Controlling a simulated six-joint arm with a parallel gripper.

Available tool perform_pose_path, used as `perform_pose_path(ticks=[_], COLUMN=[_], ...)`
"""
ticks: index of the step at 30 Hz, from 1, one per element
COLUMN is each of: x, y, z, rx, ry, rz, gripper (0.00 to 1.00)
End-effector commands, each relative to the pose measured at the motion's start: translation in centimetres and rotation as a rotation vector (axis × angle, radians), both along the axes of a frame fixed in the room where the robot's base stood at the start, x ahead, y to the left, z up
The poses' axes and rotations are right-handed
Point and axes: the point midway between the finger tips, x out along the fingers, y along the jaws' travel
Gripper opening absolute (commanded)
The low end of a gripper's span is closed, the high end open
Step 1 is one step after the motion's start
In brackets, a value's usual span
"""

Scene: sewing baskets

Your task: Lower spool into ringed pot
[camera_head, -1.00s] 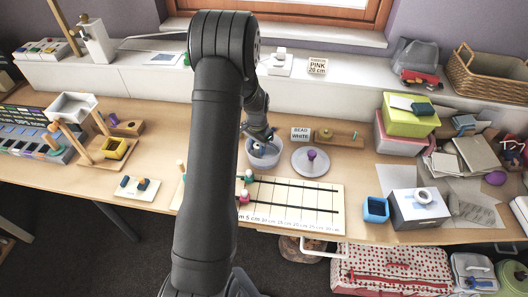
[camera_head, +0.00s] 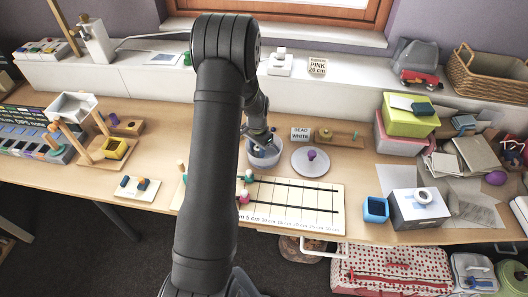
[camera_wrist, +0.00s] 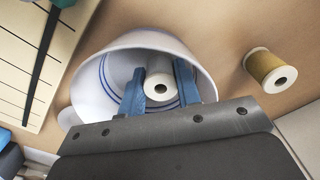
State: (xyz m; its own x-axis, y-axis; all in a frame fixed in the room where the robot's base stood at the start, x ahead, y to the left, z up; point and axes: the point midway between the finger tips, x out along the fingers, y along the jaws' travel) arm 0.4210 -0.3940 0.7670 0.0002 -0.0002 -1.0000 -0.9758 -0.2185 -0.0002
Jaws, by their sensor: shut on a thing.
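The ringed pot (camera_wrist: 88,92) is white with blue rings, and its wide mouth opens toward the wrist camera. In the head view the pot (camera_head: 253,160) stands on the table in front of my arm. My gripper (camera_wrist: 160,90) has its two blue fingers inside the pot's mouth, shut on a pale spool (camera_wrist: 162,84). The spool's round end with its dark hole faces the wrist camera. Whether the spool touches the pot's floor I cannot tell. In the head view my gripper (camera_head: 262,142) is at the pot's mouth and the spool cannot be made out.
A yellow-brown spool (camera_wrist: 265,66) stands apart, right of the pot in the wrist view. A round grey lid (camera_head: 310,168) with a purple knob lies right of the pot. A white "BEAD WHITE" card (camera_head: 300,134) stands behind. A ruled board (camera_head: 290,205) lies in front.

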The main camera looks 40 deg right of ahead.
Motion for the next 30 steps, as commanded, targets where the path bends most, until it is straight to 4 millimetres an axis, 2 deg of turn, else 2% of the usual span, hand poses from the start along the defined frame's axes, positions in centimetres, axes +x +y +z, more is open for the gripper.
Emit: perform_pose_path(ticks=[2, 3, 6, 7, 16, 20, 23, 30], x=[0.0, 0.0, 0.0, 0.0, 0.0, 0.0, 0.0, 0.1], y=[0.0, 0.0, 0.0, 0.0, 0.0, 0.0, 0.0, -0.1], z=[0.0, 0.0, 0.0, 0.0, 0.2, 1.3, 3.1, 8.9], rx=[0.000, 0.000, 0.000, 0.000, 0.000, -0.001, -0.002, -0.003], ry=[0.000, 0.000, 0.000, 0.000, 0.000, -0.001, -0.003, -0.004], rz=[0.000, 0.000, 0.000, 0.000, 0.000, 0.000, 0.000, 0.000], gripper=[0.09, 0.34, 0.54, 0.56, 0.56, 0.56, 0.56, 0.56])
